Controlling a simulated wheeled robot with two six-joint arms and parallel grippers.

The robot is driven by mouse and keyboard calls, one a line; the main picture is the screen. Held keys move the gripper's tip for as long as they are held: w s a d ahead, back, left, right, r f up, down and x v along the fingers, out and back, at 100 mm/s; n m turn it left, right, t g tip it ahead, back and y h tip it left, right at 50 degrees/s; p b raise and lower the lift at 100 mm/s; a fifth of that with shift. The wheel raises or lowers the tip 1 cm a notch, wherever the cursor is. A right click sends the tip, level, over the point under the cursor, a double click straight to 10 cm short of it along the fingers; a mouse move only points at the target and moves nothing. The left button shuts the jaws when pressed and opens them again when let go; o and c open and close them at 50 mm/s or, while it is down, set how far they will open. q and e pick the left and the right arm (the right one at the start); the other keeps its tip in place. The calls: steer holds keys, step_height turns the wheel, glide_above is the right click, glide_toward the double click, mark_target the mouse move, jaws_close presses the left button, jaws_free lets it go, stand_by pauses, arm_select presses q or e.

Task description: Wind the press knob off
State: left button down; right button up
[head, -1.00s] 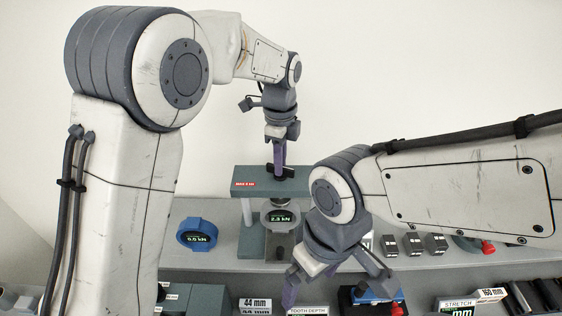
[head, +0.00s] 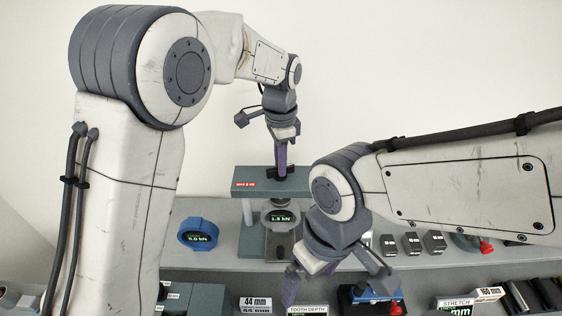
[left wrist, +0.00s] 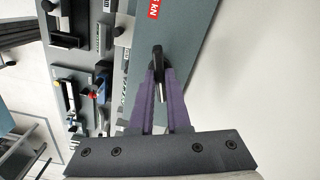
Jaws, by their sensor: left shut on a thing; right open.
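The press (head: 230,186) stands at the back of the bench, a grey-green crossbeam with a red label over a gauge (head: 281,217) that reads about 1.5 kN. Its black knob (head: 271,172) sits on top of the beam; in the left wrist view the knob (left wrist: 157,56) shows as a dark bar between the purple fingertips. My left gripper (head: 281,170) points down from above and is shut on the knob; it also shows in the left wrist view (left wrist: 158,72). My right gripper (head: 340,292) is open and empty, in front of the press to the right.
A blue round gauge (head: 198,234) stands left of the press. Several small dark blocks (head: 412,243) are on the shelf to the right. My right arm covers much of the right side.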

arm_select(q)
steer(key=shift+w+r+n, duration=0.1)
steer(key=shift+n, duration=1.4)
steer(key=c, duration=0.9)
jaws_free()
steer(key=shift+r, duration=0.45)
step_height(320, 180, up, 10)
steer(key=shift+f+b, duration=0.25)
steer(key=shift+b, duration=0.95)
steer(key=shift+d, duration=0.1)
